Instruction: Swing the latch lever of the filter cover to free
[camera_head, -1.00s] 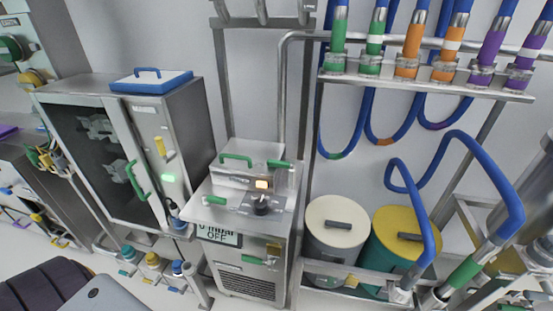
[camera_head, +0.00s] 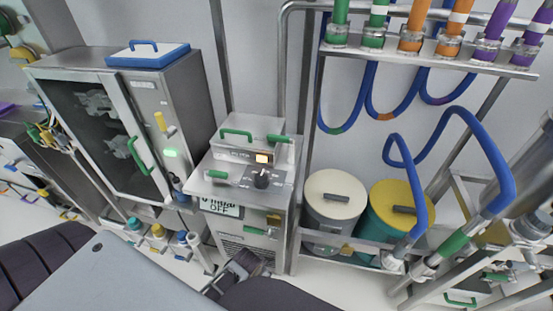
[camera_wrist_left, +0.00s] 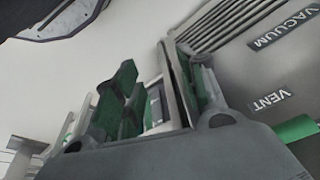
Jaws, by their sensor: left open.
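The vacuum unit (camera_head: 225,233) stands in the middle of the head view, with a grille low on its front. A short green lever (camera_head: 254,231) sits on its front, beside a brass-coloured fitting (camera_head: 273,218). I cannot tell for sure that this is the filter cover's latch lever. My left gripper (camera_head: 240,268) is low in front of the unit, below the lever and apart from it. In the left wrist view, the open gripper (camera_wrist_left: 160,95) has green pads and nothing between them. A green bar (camera_wrist_left: 297,128) shows beside the VENT label there. My right gripper is out of view.
A steel cabinet (camera_head: 180,105) with a green door handle stands at left. Small capped fittings (camera_head: 158,232) stand below it. Two lidded drums (camera_head: 335,190) and a rack with blue hoses (camera_head: 480,165) are on the right. My own arm covers the lower centre.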

